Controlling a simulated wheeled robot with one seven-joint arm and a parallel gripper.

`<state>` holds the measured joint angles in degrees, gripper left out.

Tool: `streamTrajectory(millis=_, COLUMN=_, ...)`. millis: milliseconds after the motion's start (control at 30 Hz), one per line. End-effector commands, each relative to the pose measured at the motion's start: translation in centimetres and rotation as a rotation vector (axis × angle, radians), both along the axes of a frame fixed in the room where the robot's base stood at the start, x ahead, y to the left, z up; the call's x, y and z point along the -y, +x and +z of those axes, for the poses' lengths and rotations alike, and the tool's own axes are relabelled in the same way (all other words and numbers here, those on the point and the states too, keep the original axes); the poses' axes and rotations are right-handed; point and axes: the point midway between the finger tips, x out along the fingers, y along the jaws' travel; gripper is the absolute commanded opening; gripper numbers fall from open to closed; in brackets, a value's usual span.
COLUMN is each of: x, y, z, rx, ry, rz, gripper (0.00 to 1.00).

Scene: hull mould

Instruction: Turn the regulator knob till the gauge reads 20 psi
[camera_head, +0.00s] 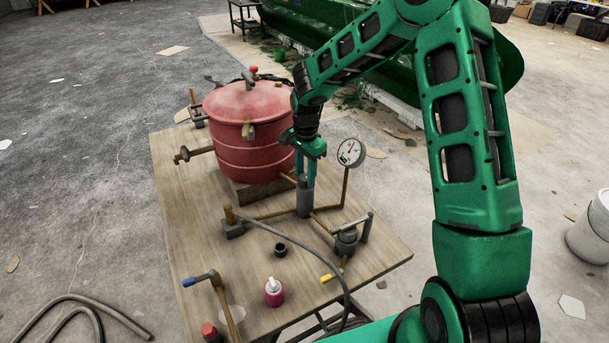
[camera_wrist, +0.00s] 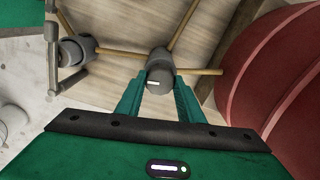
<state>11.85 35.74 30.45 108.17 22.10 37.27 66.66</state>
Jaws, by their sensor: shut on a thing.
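The regulator knob is a grey cylinder (camera_wrist: 160,80) with a small white mark on its top, seen in the wrist view. My gripper (camera_head: 305,172) points down at it in the head view, and its two teal fingers are shut on the knob from both sides. The grey regulator body (camera_head: 304,203) stands on the wooden table with brass pipes running from it. The round white gauge (camera_head: 351,152) stands on a brass pipe to the right of my gripper. Its dark needle shows, but the scale is too small to read.
A red pressure pot (camera_head: 245,135) stands close behind and left of my gripper. A valve (camera_head: 346,238) with a bar handle, a pink-red bottle (camera_head: 273,291) and a small black cup (camera_head: 280,250) are on the table (camera_head: 190,235). A green hull mould (camera_head: 400,60) lies behind.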

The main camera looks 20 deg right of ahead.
Motion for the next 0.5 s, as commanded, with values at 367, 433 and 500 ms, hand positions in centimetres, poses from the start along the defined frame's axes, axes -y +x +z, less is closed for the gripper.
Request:
streamTrajectory(millis=367, x=-0.11, y=0.23, z=0.16, rx=0.006, ry=0.001, rz=0.141, gripper=0.12)
streamTrajectory(millis=433, x=-0.1, y=0.24, z=0.18, rx=0.007, ry=0.0, rz=0.195, gripper=0.12)
streamTrajectory(millis=500, x=-0.11, y=0.25, z=0.18, rx=0.006, ry=0.0, rz=0.254, gripper=0.12)
